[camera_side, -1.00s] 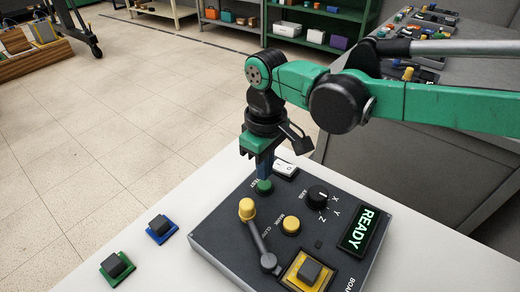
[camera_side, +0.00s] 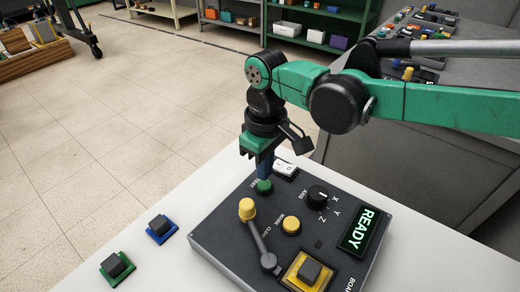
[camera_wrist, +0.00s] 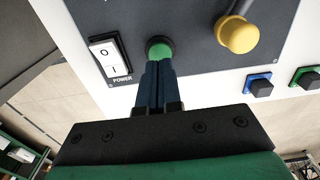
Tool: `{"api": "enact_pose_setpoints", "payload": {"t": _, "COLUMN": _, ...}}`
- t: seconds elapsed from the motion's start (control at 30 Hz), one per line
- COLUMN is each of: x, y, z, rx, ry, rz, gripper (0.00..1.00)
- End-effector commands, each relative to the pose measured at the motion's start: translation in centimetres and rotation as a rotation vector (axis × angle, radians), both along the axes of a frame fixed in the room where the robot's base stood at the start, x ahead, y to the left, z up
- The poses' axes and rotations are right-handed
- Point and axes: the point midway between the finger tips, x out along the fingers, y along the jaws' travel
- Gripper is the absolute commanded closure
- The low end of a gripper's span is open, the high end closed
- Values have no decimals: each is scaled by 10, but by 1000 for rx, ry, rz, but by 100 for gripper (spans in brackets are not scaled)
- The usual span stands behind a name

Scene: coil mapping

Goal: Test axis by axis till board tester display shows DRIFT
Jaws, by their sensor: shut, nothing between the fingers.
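The board tester (camera_side: 225,235) is a dark grey box on the white table, and its display (camera_side: 360,231) reads READY in green. My gripper (camera_side: 265,177) is shut and empty, pointing down at the green TEST button (camera_side: 265,187). In the wrist view the blue fingertips (camera_wrist: 158,66) are right at the green button (camera_wrist: 159,49); I cannot tell whether they touch it. The black AXIS knob (camera_side: 318,196) has X, Y and Z marks. A yellow-tipped clamp lever (camera_side: 258,236), a yellow MODE-like button (camera_side: 291,225) and a yellow-framed board (camera_side: 308,271) are on the tester.
The white POWER rocker (camera_wrist: 110,57) is beside the green button. A blue board (camera_side: 161,229) and a green board (camera_side: 117,268) with dark blocks lie on the table left of the tester. Shelves (camera_side: 310,25) stand far behind.

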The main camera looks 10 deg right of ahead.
Motion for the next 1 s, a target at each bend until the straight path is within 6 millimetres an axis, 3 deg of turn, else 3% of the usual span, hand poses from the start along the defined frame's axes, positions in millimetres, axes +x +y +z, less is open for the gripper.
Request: {"api": "enact_pose_setpoints", "payload": {"t": 1.0, "x": 0, "y": 0, "z": -24, "rx": 0, "ry": 0, "rz": 0, "gripper": 100}}
